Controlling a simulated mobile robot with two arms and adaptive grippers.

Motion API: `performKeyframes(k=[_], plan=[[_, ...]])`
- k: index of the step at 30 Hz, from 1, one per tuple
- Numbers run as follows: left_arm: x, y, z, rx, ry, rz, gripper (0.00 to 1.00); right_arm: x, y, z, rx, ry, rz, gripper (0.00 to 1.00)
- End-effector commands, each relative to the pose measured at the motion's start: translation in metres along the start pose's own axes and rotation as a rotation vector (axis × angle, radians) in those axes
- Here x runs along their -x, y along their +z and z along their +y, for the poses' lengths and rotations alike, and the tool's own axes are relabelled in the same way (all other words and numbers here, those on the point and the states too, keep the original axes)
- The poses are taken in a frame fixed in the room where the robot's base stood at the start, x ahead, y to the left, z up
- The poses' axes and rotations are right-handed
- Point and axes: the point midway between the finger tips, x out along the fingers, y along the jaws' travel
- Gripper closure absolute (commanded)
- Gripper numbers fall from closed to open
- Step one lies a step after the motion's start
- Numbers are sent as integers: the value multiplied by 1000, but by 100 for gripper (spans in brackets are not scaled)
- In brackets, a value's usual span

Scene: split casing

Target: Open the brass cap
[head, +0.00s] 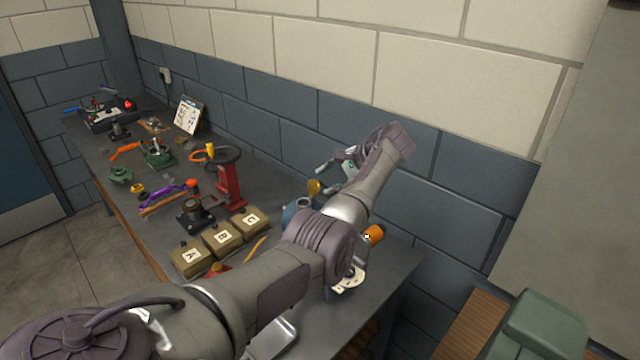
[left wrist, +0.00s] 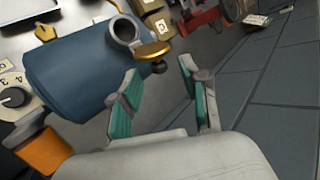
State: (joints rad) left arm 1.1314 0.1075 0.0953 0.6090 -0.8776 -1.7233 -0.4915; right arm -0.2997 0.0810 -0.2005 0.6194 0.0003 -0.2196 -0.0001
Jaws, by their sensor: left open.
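A blue rounded casing (left wrist: 75,70) fills the upper left of the left wrist view. Its grey round neck (left wrist: 123,29) shows an open mouth. The brass cap (left wrist: 153,52) is beside the neck, swung off the mouth. In the head view the brass cap (head: 314,187) stands beside the blue casing (head: 291,214), which my left arm partly hides. My left gripper (left wrist: 160,72) is open, with teal pads and nothing between its fingers. Its fingertips are close to the cap; I cannot tell whether they touch it. The left gripper (head: 337,167) also shows in the head view. My right gripper is not in view.
Boxes marked A (head: 190,259), B (head: 222,238) and C (head: 250,221) stand left of my arm. A red stand (head: 229,187) is behind them. An orange part (head: 374,234) is right of my arm. The block wall runs close behind the bench.

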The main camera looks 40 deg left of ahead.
Motion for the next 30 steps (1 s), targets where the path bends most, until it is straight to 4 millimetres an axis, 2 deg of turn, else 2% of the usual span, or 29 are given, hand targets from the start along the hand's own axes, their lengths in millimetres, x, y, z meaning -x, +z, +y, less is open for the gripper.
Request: performKeyframes(k=[1, 6, 12, 17, 30], plan=[[13, -1, -1, 2, -1, 4, 55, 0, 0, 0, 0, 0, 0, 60], [48, 0, -1, 1, 1, 2, 55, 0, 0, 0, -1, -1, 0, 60], [72, 1, 0, -1, 1, -1, 55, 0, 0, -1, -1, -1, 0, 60], [78, 1, 0, 0, 2, -3, 55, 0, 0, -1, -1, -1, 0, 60], [78, 1, 0, 0, 2, -2, 55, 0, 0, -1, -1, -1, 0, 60]])
